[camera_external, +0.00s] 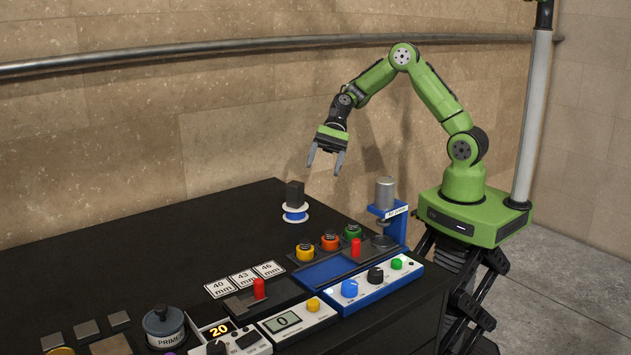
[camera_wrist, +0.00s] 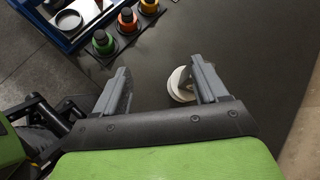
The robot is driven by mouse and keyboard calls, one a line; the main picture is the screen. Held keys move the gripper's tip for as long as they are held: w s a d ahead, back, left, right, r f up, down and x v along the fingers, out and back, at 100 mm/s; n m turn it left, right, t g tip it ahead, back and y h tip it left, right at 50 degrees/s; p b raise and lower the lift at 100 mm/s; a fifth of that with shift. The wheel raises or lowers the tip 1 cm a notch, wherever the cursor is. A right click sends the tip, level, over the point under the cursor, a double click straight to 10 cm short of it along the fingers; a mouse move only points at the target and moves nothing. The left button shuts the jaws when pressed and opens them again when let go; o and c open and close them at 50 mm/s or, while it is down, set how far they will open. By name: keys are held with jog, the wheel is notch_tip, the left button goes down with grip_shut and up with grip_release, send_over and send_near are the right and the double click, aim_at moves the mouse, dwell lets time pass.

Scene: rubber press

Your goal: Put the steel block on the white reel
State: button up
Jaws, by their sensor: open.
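The white reel (camera_external: 296,219) stands on the black table with a blue band around its middle. A dark upright block (camera_external: 295,194), apparently the steel block, stands on top of the reel. In the wrist view the white reel (camera_wrist: 178,85) is partly covered by the right finger, and I cannot make out the block. My gripper (camera_external: 325,164) is open and empty, above and to the right of the block, apart from it. Its two fingers also show spread in the wrist view (camera_wrist: 158,70).
A blue press stand (camera_external: 391,229) with a grey cylinder is right of the reel. Yellow, orange and green knobs (camera_external: 330,242) and control boxes (camera_external: 353,289) line the near side. Several flat metal squares (camera_external: 86,328) lie at the front left. The table's back left is clear.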

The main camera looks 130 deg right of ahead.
jog(key=a+r+n+g+h, duration=0.2)
jog(key=a+r+n+g, duration=0.2)
jog(key=a+n, duration=0.6)
jog(key=s+a+r+n+h, duration=0.1)
jog(key=s+a+r+n, duration=0.2)
jog(key=s+a+n, duration=0.3)
jog(key=s+a+r+n+h, duration=0.2)
jog(key=s+a+n, duration=0.5)
jog(key=s, duration=0.6)
jog(key=shift+s+a+r+n+t+h, duration=0.2)
jog(key=shift+s+r+n+t+h, duration=0.15)
jog(key=shift+r+n, duration=0.65)
jog(key=shift+f, duration=0.2)
